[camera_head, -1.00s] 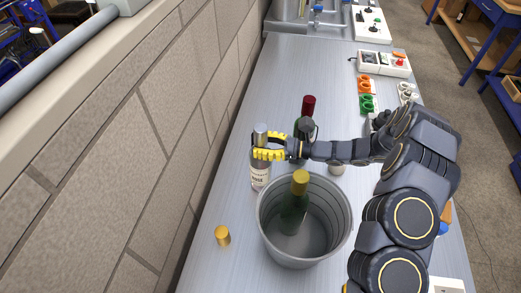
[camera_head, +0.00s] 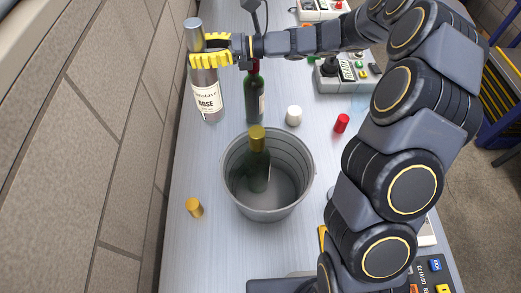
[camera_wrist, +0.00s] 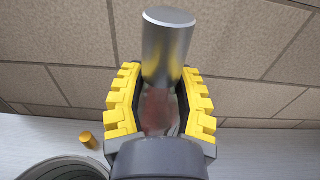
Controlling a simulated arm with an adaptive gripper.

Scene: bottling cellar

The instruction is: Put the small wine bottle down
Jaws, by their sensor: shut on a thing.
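The wine bottle in my gripper has a silver cap, pinkish clear glass and a white label reading ROSE (camera_head: 207,98). It stands near upright at the wall side of the grey counter in the head view. My gripper (camera_head: 210,60), with yellow ridged fingers, is shut around its neck below the cap. In the wrist view the silver cap (camera_wrist: 166,45) rises between the two yellow fingers. The bottle's base is low over or on the counter; I cannot tell whether it touches. My gripper hides its lower part in the wrist view.
A grey bucket (camera_head: 231,190) holds a dark green bottle with a gold cap (camera_head: 257,160). Another dark bottle (camera_head: 254,98) stands just right of the held one. A gold cap (camera_head: 194,208), a white cap (camera_head: 294,116) and a red cap (camera_head: 341,123) lie around. The stone wall is close at left.

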